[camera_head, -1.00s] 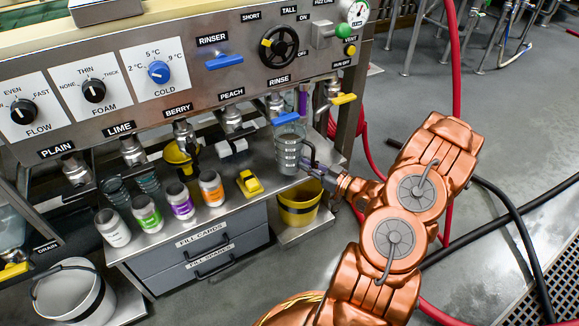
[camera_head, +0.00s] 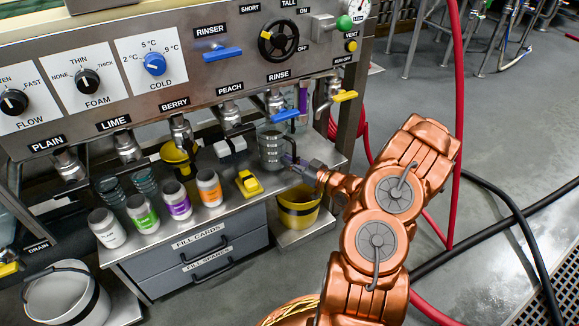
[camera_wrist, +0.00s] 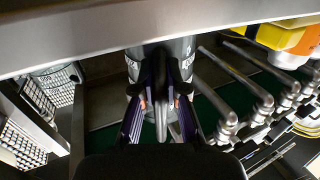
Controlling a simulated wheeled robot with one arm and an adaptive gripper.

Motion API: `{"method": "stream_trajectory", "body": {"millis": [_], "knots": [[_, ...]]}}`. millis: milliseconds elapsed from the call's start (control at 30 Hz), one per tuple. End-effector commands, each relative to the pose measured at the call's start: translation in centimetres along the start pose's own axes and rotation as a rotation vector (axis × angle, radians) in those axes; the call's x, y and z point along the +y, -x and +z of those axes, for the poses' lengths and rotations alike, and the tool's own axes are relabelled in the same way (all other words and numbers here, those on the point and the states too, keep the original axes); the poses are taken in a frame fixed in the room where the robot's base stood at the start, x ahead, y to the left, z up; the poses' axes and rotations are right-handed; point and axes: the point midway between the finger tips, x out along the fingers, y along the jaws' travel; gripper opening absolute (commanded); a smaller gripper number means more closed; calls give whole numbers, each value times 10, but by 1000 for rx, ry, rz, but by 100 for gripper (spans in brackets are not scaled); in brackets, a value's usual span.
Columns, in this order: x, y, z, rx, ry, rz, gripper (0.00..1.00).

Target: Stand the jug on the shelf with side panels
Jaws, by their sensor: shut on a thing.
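The jug (camera_head: 271,150) is a grey see-through vessel with measuring marks, upright below the blue-levered tap (camera_head: 284,116) under the RINSE label. My gripper (camera_head: 291,163) comes in from the right and is shut on the jug's handle. In the wrist view my gripper's purple-edged fingers (camera_wrist: 160,100) close on the dark handle, with the jug body (camera_wrist: 176,48) just beyond, partly hidden by the fingers and the metal edge. I cannot tell whether the jug's base touches the metal counter (camera_head: 262,196). I cannot clearly make out the shelf with side panels.
Several labelled bottles (camera_head: 180,200), dark glasses (camera_head: 145,182) and a yellow block (camera_head: 248,184) stand left on the counter. A yellow bucket (camera_head: 299,210) sits low at right. Taps overhang closely; the floor at right has hoses.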

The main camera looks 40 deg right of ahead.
Motion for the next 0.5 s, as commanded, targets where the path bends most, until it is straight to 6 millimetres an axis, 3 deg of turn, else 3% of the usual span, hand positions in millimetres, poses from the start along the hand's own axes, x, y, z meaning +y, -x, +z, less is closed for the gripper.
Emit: {"method": "stream_trajectory", "body": {"millis": [100, 433, 467, 500], "knots": [[1, 0, 11, 4, 2, 1, 0], [0, 0, 11, 2, 1, 1, 0], [0, 0, 12, 2, 1, 1, 15], [0, 0, 12, 2, 1, 1, 19]]}}
